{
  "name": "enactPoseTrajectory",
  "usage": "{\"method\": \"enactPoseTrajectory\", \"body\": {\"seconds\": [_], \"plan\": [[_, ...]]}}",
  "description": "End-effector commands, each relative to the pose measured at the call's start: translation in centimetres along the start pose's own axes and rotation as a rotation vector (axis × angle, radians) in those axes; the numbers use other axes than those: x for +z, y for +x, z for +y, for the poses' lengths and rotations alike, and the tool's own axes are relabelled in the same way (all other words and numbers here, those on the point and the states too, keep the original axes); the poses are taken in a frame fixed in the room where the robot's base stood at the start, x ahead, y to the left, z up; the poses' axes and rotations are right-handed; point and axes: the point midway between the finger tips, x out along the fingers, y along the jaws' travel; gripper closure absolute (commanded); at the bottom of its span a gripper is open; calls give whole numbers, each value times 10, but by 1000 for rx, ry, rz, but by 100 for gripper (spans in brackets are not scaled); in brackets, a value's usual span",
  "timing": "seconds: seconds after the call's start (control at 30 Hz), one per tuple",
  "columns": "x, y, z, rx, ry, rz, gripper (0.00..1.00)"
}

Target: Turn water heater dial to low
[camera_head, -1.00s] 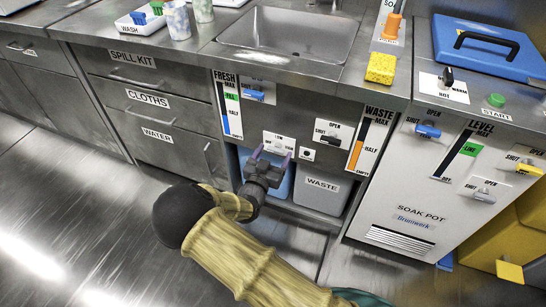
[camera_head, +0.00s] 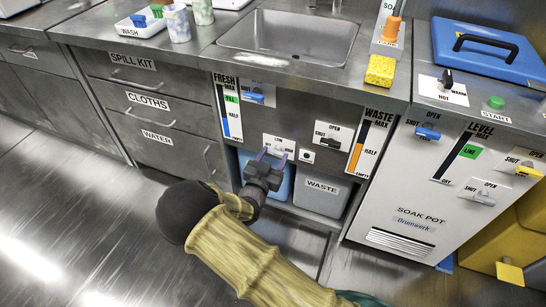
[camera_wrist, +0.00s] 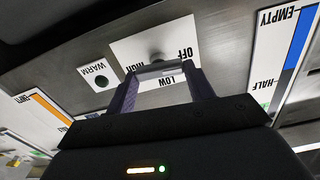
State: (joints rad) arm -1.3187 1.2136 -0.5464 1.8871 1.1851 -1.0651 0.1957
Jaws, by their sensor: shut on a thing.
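The water heater dial's white plate (camera_head: 283,141) is on the steel front panel below the sink, with the word LOW legible. In the wrist view the plate (camera_wrist: 130,48) appears upside down, with OFF, LOW and a partly hidden HIGH. The dial (camera_wrist: 158,70) shows as a grey bar between my fingertips, with a dark round part behind it. My gripper (camera_head: 273,158) reaches up from below to the plate and is shut on the dial. It also shows in the wrist view (camera_wrist: 160,76). The dial's exact setting is hard to read.
A WARM indicator (camera_wrist: 101,84) sits beside the plate, dark. The FRESH gauge (camera_head: 228,108) is to the left, the WASTE gauge (camera_head: 368,143) and a black OPEN/SHUT valve (camera_head: 331,142) to the right. The grey WASTE tank (camera_head: 322,191) stands below the panel.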

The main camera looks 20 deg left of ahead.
Motion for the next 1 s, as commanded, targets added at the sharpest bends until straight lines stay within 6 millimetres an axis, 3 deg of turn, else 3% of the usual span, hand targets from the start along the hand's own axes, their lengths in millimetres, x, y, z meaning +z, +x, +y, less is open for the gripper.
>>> {"method": "enactPoseTrajectory", "body": {"seconds": [1.0], "plan": [[4, 0, 4, 3, 887, -2, 70]]}}
